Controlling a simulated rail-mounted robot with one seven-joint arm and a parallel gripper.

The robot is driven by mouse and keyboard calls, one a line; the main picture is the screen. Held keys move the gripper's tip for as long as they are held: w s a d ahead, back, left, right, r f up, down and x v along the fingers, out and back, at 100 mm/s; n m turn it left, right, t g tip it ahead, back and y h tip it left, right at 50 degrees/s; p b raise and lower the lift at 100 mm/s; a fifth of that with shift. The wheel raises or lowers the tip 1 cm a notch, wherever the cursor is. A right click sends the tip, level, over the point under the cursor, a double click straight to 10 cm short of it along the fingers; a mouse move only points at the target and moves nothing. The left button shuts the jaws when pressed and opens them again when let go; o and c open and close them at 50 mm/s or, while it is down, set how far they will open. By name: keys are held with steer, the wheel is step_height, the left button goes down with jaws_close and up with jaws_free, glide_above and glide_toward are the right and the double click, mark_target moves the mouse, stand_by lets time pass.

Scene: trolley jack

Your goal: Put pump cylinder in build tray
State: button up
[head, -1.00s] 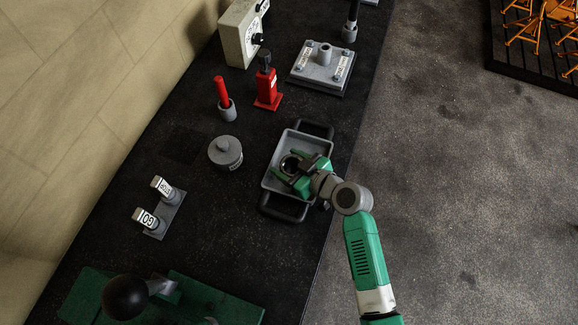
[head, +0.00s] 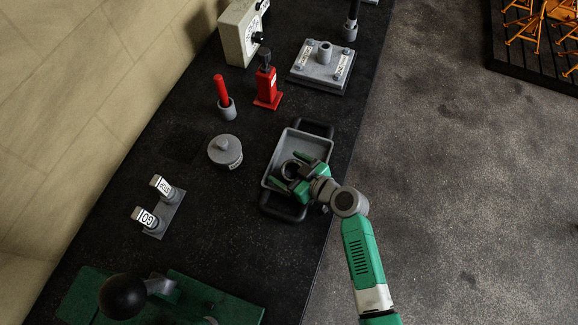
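The pump cylinder appears to be the dark-rimmed hollow ring (head: 291,169) in the head view, seen from above inside the build tray. The build tray (head: 316,146) is a grey shallow tray with black handles at both ends. My gripper (head: 286,170) reaches in from the right, low over the tray. Its two green fingers are spread on either side of the cylinder, with what looks like a gap around it. The cylinder's lower part and the tray's lower right are hidden by the gripper.
A grey lidded pot (head: 225,151) stands left of the tray. A red jack-like part (head: 267,88), a red-handled holder (head: 226,105) and a grey plate (head: 321,70) stand behind. STOP/GO switches (head: 159,208) are at left, a black-knobbed lever (head: 125,296) in front.

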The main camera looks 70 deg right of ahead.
steer(key=shift+r+p, duration=0.3)
steer(key=shift+p, duration=0.05)
steer(key=b+v, duration=0.1)
steer(key=v, duration=1.1)
steer(key=shift+f, duration=0.2)
